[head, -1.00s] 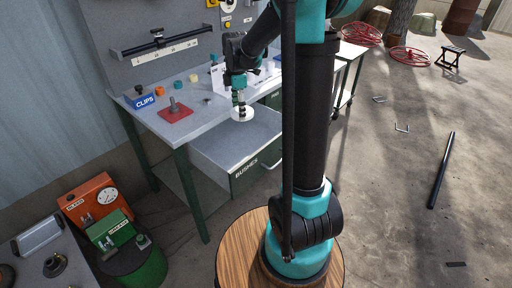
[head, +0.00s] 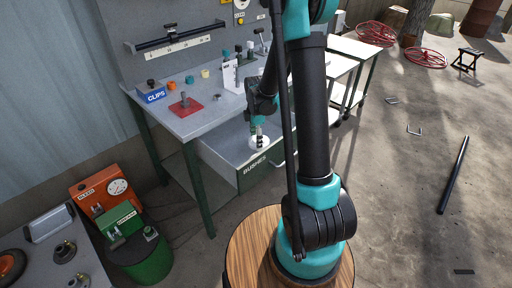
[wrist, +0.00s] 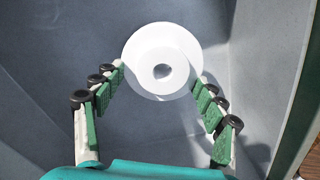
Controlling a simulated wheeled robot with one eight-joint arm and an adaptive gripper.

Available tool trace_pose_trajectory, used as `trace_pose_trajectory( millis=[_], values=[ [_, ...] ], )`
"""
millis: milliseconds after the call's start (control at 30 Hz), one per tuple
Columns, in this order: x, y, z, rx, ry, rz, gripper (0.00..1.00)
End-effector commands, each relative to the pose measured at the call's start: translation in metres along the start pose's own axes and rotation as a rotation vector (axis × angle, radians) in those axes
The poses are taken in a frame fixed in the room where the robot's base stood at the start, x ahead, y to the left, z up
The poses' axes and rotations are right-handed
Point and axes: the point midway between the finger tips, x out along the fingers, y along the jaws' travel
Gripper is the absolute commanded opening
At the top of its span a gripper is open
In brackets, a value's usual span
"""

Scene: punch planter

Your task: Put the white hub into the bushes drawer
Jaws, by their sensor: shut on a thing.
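The white hub (wrist: 160,50) is a round flanged piece with a centre hole, held between the green-padded fingertips of my gripper (wrist: 161,82) in the wrist view. In the head view the hub (head: 259,142) is at the end of my gripper (head: 258,133), within the outline of the open bushes drawer (head: 226,153). The drawer is grey inside with a green front marked BUSHES. In the wrist view, grey drawer walls and floor (wrist: 150,140) surround the hub. I cannot tell whether the hub touches the floor.
The workbench top (head: 213,117) is above the drawer and carries a blue CLIPS box (head: 152,95), a red plate with a peg (head: 185,107) and small coloured parts.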

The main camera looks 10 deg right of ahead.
Motion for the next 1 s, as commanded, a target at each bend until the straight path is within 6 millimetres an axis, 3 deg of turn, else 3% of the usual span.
trace_pose_trajectory(
  millis=[267,533,933,967,1000],
  values=[
    [0.015,0.000,0.000,0.000,0.000,0.000,0.36],
    [0.044,0.000,0.000,0.000,0.000,0.000,0.36],
    [0.048,0.000,0.000,0.000,0.000,0.000,0.36],
    [0.048,0.000,0.000,0.000,0.000,0.000,0.75],
    [0.048,0.000,0.000,0.000,0.000,0.000,0.80]
  ],
)
